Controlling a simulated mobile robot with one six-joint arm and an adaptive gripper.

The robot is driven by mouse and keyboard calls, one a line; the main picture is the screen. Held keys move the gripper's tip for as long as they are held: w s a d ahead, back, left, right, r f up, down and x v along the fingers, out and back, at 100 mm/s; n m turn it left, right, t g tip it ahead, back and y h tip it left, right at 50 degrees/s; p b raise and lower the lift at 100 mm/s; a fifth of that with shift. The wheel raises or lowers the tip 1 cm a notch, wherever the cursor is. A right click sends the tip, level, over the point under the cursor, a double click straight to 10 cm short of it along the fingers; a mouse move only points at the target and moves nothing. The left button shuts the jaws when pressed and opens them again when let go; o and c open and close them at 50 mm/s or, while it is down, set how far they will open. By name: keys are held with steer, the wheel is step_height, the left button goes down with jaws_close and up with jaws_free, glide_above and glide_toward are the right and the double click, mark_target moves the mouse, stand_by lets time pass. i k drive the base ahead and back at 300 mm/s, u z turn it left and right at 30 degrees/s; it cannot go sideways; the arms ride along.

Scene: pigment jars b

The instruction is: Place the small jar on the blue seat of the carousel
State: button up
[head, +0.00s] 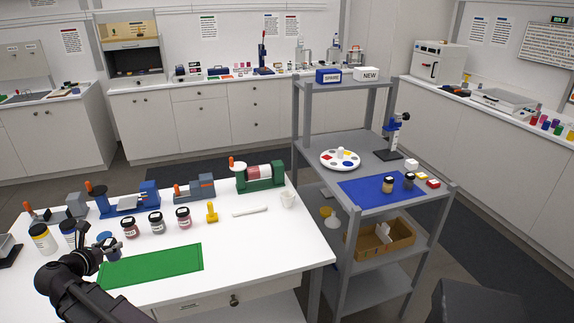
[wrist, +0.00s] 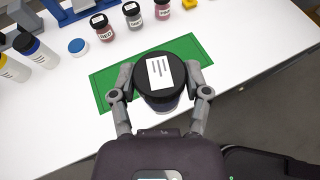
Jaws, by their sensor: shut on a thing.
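My gripper (wrist: 159,76) is shut on a jar with a black lid and a white label (wrist: 160,92), seen from above in the wrist view. The jar is over or in front of the green mat (wrist: 105,82); its height cannot be judged. In the head view my gripper (head: 104,244) is at the left of the mat, and the held jar is largely hidden. The carousel (head: 330,166) is a white round plate with coloured seats on the grey cart. Its blue seat (head: 347,164) is toward the near right side and looks empty.
Several labelled jars, including a dark red one (head: 130,228), stand behind the mat. A blue disc (wrist: 78,45) lies on the white table. On the cart, a blue mat (head: 360,190) bears a tan jar (head: 388,185) and a grey jar (head: 409,180). Cart posts (head: 300,130) flank the shelf.

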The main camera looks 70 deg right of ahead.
mark_target(348, 164)
steer(key=u, duration=0.1)
steer(key=k, duration=1.2)
steer(key=z, duration=2)
steer(key=i, duration=0.35)
steer(key=u, duration=0.15)
